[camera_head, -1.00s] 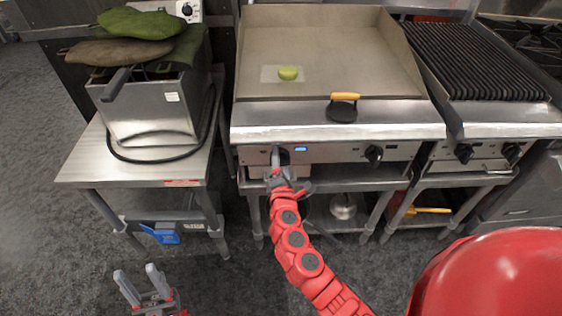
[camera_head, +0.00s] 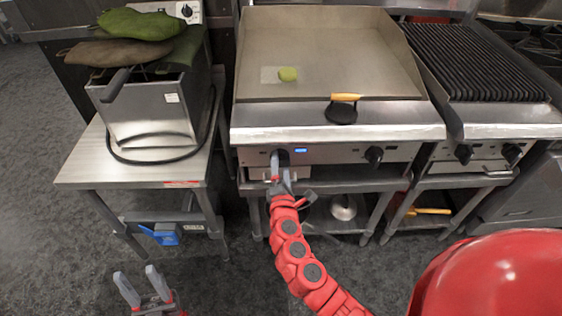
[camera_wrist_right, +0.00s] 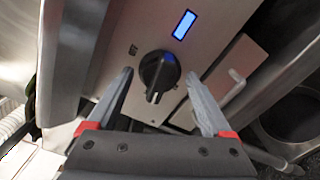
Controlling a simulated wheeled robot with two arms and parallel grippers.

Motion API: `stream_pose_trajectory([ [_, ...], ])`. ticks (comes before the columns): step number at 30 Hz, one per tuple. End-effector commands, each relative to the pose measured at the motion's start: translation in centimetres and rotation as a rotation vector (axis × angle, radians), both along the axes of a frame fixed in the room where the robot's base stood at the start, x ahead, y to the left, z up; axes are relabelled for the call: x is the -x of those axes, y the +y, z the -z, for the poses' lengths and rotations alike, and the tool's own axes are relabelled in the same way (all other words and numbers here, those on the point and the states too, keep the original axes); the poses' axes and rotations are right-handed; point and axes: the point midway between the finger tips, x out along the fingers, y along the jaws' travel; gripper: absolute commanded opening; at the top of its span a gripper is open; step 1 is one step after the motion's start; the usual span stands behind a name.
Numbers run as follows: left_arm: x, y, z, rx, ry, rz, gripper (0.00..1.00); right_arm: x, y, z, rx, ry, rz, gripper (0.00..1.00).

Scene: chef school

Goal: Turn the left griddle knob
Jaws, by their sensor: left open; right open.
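The griddle (camera_head: 330,60) has a front panel with two black knobs. The left griddle knob (camera_wrist_right: 158,72) shows in the right wrist view between the fingers of my right gripper (camera_wrist_right: 160,95), which are spread apart on either side of it. In the head view the left knob (camera_head: 284,157) is partly hidden behind my right gripper (camera_head: 277,166). I cannot tell whether a finger touches the knob. The right griddle knob (camera_head: 374,155) is clear of the grippers. My left gripper (camera_head: 141,289) is open and empty over the floor at the lower left.
A blue lit display (camera_head: 301,150) sits right of the left knob. A fryer (camera_head: 150,112) on a steel table stands left. A charbroiler (camera_head: 473,62) stands right.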

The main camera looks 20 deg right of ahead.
Motion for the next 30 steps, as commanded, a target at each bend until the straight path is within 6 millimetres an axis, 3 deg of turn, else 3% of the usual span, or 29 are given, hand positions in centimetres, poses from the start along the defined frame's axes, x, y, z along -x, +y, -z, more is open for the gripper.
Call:
stream_pose_trajectory([
  [15, 0.0, 0.0, 1.7, 0.0, 0.0, 0.0, 0.5, 12.1, 3.6, 0.4, 0.001, 0.004, -0.006, 0.84],
  [21, 0.0, 0.0, 2.1, 0.0, 0.0, 0.0, 0.5, 14.2, 4.1, 0.2, 0.0, 0.003, 0.0, 0.84],
  [30, 0.0, 0.0, 2.1, 0.0, 0.0, 0.0, 0.5, 14.6, 4.1, 0.1, -0.001, 0.002, 0.002, 0.84],
])
